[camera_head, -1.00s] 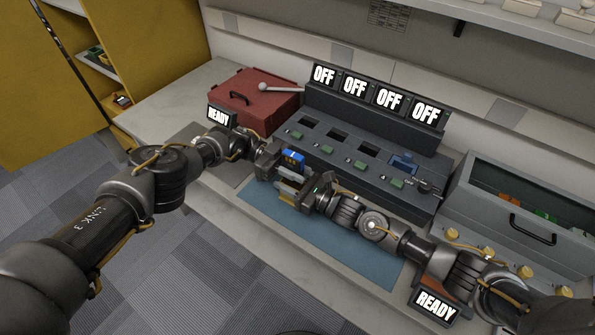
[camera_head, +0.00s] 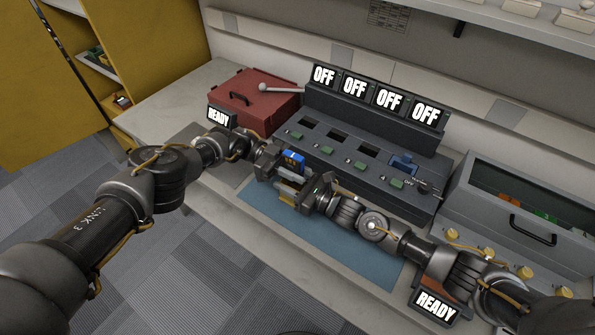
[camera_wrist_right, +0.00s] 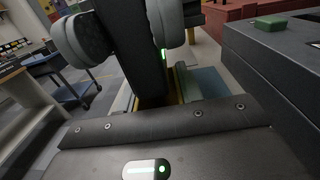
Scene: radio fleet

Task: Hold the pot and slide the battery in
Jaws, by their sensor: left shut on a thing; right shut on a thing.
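A small blue block with dark parts (camera_head: 293,160) is held between my two grippers, above the blue mat. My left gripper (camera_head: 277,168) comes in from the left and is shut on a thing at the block. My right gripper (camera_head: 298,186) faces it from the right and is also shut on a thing. Pale and yellowish bars show between the two grippers below the block. I cannot tell which piece is the pot and which the battery; the contact between them is hidden. In the right wrist view, dark gripper parts cover the held piece.
A grey console (camera_head: 365,150) with dark slots and several OFF screens stands behind the grippers; a blue unit (camera_head: 403,163) sits at its right slot. A red box (camera_head: 255,100) is at left, a glass-lidded case (camera_head: 520,215) at right. The blue mat (camera_head: 340,247) is clear in front.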

